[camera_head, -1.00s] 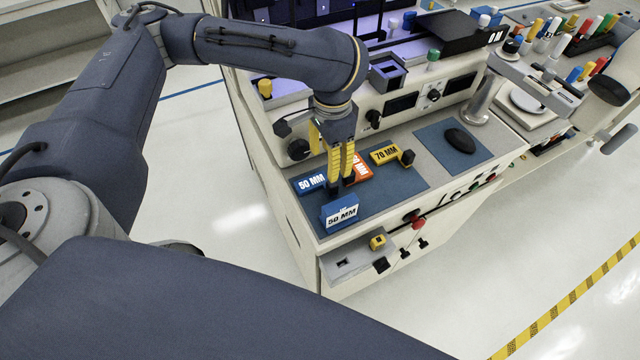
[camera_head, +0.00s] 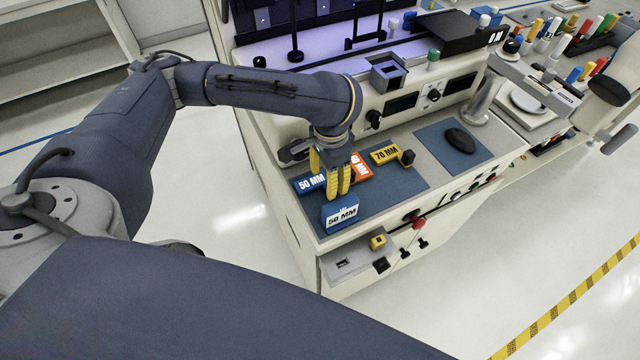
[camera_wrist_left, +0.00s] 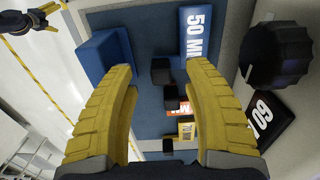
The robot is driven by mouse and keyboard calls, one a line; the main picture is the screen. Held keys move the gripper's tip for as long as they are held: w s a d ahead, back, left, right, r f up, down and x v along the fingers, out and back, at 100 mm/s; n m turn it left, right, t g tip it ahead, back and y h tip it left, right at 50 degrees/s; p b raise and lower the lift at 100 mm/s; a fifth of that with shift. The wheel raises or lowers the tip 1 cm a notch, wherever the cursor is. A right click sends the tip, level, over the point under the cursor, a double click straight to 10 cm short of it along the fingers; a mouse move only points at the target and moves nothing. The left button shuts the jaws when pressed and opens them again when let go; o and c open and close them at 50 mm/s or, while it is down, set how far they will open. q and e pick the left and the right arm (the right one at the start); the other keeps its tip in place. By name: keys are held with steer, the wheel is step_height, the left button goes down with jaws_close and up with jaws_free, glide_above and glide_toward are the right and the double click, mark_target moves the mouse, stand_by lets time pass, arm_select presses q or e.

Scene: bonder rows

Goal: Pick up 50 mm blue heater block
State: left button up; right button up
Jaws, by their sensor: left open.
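Two blue pieces marked 50 MM are on the blue mat. One blue block (camera_head: 310,184) lies flat with its label up; it also shows in the wrist view (camera_wrist_left: 198,38). The other blue piece (camera_head: 340,214) stands nearer the mat's front edge, its label facing front; it is at the upper left of the wrist view (camera_wrist_left: 103,55). My left gripper (camera_head: 340,196) points down above the mat between these pieces. In the wrist view its yellow fingers (camera_wrist_left: 157,75) are spread and empty, with a black handle (camera_wrist_left: 160,71) visible in the gap. A dark and yellow thing (camera_wrist_left: 32,20) may be my right gripper.
An orange block (camera_head: 361,169) and a yellow 70 MM block (camera_head: 385,155) lie close by on the mat. A dark 60-marked piece (camera_wrist_left: 268,118) and a black knob (camera_wrist_left: 278,55) are at the wrist view's right. A black mouse-like object (camera_head: 460,140) lies on another mat.

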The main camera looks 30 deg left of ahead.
mark_target(316, 185)
arm_select(q)
steer(key=shift+f, duration=1.6)
jaws_close()
